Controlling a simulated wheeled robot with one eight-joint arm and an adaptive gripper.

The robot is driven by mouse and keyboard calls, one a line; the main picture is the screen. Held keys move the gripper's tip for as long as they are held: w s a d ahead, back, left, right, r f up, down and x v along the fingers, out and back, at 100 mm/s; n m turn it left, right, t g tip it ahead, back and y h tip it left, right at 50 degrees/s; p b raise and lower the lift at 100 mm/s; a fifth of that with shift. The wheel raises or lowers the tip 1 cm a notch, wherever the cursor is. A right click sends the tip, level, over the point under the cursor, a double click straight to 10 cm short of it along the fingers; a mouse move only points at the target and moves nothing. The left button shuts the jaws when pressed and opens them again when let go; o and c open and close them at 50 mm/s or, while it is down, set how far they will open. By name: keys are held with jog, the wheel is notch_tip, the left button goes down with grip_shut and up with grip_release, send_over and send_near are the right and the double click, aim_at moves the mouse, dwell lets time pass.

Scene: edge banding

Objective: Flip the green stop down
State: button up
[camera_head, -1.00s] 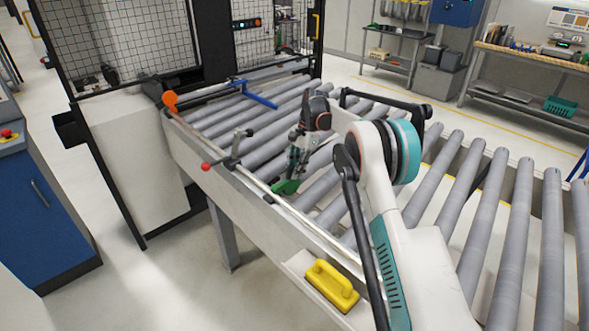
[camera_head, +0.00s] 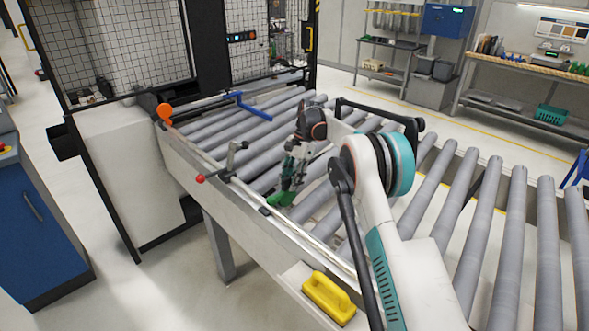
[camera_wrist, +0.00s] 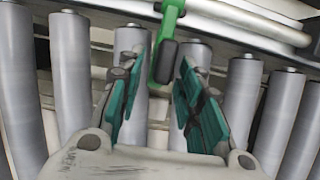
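The green stop (camera_head: 281,199) is at the rail of the roller conveyor, beside the ends of the rollers. In the wrist view, the green stop (camera_wrist: 169,22) comes down from the top edge and ends in a dark tip. My gripper (camera_head: 287,188) is over the rollers, right at the stop. In the wrist view, the teal fingers of my gripper (camera_wrist: 164,72) are apart, with the stop's dark tip between their ends. I see no clear contact with either finger. In the head view, the gripper partly hides the stop.
A yellow handled block (camera_head: 328,298) sits at the near side of the rail. Grey rollers (camera_wrist: 67,75) lie under the gripper.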

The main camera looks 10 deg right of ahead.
jog(key=v, duration=1.1)
jog(key=shift+s+d+r, duration=0.1)
jog(key=shift+r, duration=0.05)
jog(key=s+r+n+t+h+b, duration=0.1)
jog(key=s+r, duration=0.3)
jog(key=r, duration=0.2)
jog(key=s+r+n+t, duration=0.2)
jog(key=s+r, duration=0.1)
jog(key=r, duration=0.3)
jog(key=s+d+r+n+t+b, duration=0.15)
jog(key=s+r, duration=0.25)
jog(key=s, duration=0.9)
jog(key=s+f+n+t, duration=0.1)
jog(key=s+f, duration=0.3)
jog(key=s, duration=0.5)
jog(key=s+d+f+n+t+h+b, duration=0.1)
jog(key=s+f, duration=0.4)
jog(key=s, duration=0.5)
jog(key=s+d+f+n+t+h+b, duration=0.1)
jog(key=s+f+n+t, duration=0.2)
jog(key=s, duration=0.6)
jog(key=shift+s+f+n, duration=0.4)
jog(key=shift+f+n, duration=0.4)
jog(key=shift+n, duration=0.05)
